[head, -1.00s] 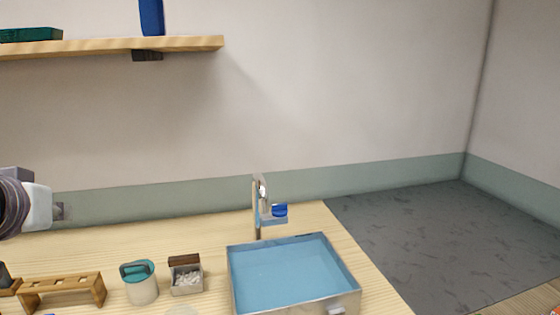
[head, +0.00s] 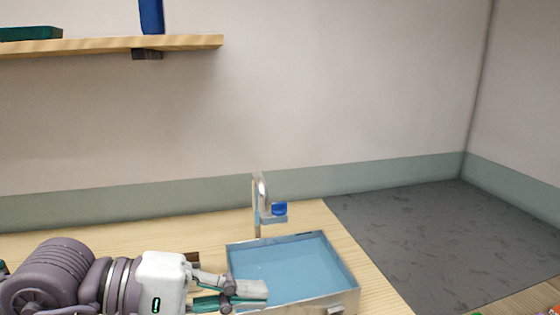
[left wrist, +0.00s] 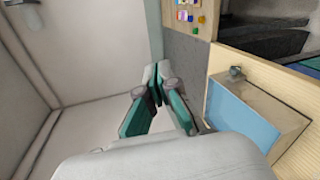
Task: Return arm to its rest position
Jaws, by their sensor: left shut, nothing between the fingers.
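My left arm comes in from the left in the head view, low over the wooden counter (head: 90,222). My left gripper (head: 262,290) points right, its fingertips in front of the left part of the blue sink basin (head: 300,268). Its fingers are shut with nothing between them. In the left wrist view the gripper (left wrist: 155,75) shows its two green-and-grey fingers together, and the basin (left wrist: 240,120) is to their right. The arm covers the left part of the counter in the head view. My right gripper is not in view.
A metal tap (head: 258,205) with a blue-topped part stands behind the basin. A wooden shelf (head: 100,47) on the wall carries a blue object (head: 151,17) and a green one (head: 30,33). Grey floor (head: 430,240) is open to the right.

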